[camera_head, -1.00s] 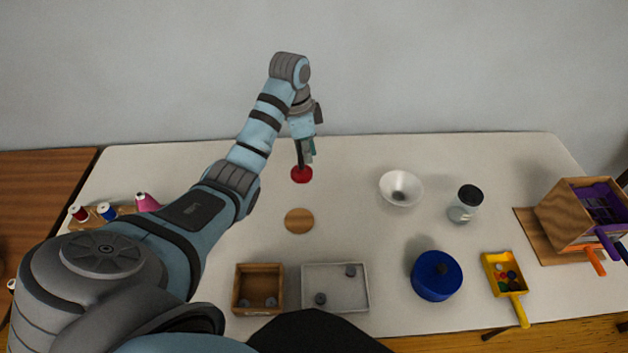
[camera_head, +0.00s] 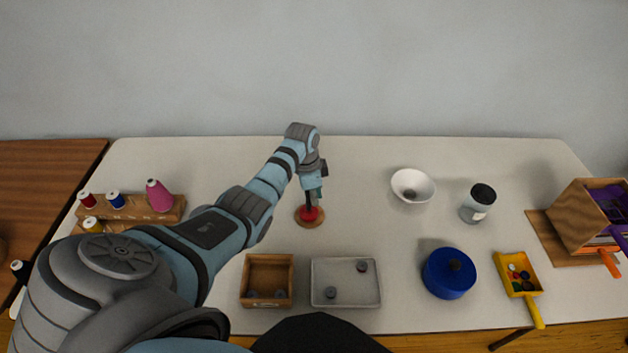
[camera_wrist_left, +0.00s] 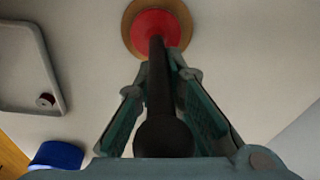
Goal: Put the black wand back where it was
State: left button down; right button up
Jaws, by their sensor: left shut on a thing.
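The black wand (camera_head: 308,202) is a dark upright rod with a red disc at its lower end. In the left wrist view its rod (camera_wrist_left: 158,95) runs from a dark round knob near the camera down to the red disc. My left gripper (camera_head: 313,194) is shut on the rod, with a finger on each side. The red disc sits over the round wooden coaster (camera_head: 301,222), whose rim shows around it. I cannot tell whether the disc touches the coaster (camera_wrist_left: 129,27). My right gripper is out of view.
In front of the coaster are a wooden box (camera_head: 267,302) and a grey tray (camera_head: 347,303) with small dark pieces. To the right stand a white bowl (camera_head: 412,187), a jar (camera_head: 478,204) and a blue lidded pot (camera_head: 448,275). A spool rack (camera_head: 130,213) stands left.

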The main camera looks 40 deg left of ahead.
pick_arm(q)
jog(key=c, duration=2.1)
grip_release()
jog(key=shift+f, duration=0.2)
jog(key=o, duration=0.4)
jog(key=shift+w, duration=0.1)
jog(key=shift+d, duration=0.1)
jog(key=shift+r, duration=0.3)
jog(key=r+p, duration=0.1)
jog(key=r, duration=0.3)
jog(key=s+r+p, duration=0.1)
jog(key=r, duration=0.2)
jog(key=r+p, duration=0.1)
jog(key=r, duration=0.3)
jog(key=shift+s+a+r, duration=0.2)
jog(key=shift+a+r, duration=0.15)
jog(key=shift+a, duration=0.05)
